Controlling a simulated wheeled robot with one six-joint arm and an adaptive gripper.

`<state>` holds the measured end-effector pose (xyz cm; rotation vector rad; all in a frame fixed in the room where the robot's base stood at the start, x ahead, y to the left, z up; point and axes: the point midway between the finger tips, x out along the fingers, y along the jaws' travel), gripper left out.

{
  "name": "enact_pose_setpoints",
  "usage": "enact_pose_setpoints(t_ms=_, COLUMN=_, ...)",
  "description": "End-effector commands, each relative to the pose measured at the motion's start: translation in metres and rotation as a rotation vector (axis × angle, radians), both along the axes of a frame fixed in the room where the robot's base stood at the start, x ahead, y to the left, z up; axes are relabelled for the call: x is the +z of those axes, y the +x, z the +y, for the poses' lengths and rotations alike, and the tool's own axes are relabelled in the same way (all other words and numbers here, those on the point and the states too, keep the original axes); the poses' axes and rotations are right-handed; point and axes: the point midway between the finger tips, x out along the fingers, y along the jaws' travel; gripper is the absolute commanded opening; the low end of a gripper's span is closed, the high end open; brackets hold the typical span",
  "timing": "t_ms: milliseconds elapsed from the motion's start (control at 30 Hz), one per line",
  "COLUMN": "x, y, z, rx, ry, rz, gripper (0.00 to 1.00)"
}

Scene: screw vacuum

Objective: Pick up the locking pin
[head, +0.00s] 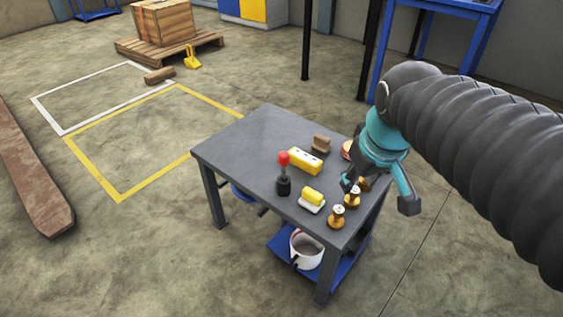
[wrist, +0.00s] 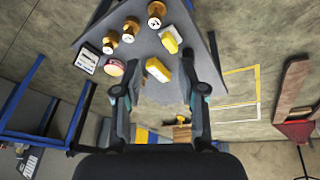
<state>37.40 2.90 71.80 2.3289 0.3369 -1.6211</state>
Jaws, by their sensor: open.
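A dark upright pin with a red ball top (head: 284,170) stands on the grey table (head: 235,145) in the head view; it may be the locking pin, but I cannot be sure. I cannot make it out in the wrist view. My gripper (head: 378,176) is above the table's right side, right of the red-topped pin and near the brass pieces. In the wrist view my gripper (wrist: 158,85) is open and empty, its two fingers spread wide. A yellow block (wrist: 157,69) shows beyond and between the fingers.
Brass pieces (head: 337,217) stand along the table's right edge. A yellow block with holes (head: 304,160), a yellow piece on a white base (head: 312,200) and a brown block (head: 320,143) are close together. A white bucket (head: 306,248) is below. The table's left part is clear.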

Motion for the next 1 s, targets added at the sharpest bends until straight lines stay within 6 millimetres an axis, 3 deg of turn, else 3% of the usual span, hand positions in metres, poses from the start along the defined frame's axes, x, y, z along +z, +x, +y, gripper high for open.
enact_pose_setpoints(t_ms=33, x=0.004, y=0.017, z=0.008, rx=0.063, ry=-0.017, rz=0.027, gripper=0.41)
enact_pose_setpoints(t_ms=267, x=0.007, y=0.084, z=0.043, rx=0.348, ry=-0.092, rz=0.127, gripper=0.41)
enact_pose_setpoints(t_ms=600, x=-0.023, y=0.170, z=0.103, rx=0.748, ry=-0.168, rz=0.260, gripper=0.41)
enact_pose_setpoints(t_ms=800, x=-0.040, y=0.194, z=0.125, rx=0.884, ry=-0.186, rz=0.301, gripper=0.41)
enact_pose_setpoints(t_ms=1000, x=-0.056, y=0.200, z=0.131, rx=0.921, ry=-0.189, rz=0.314, gripper=0.41)
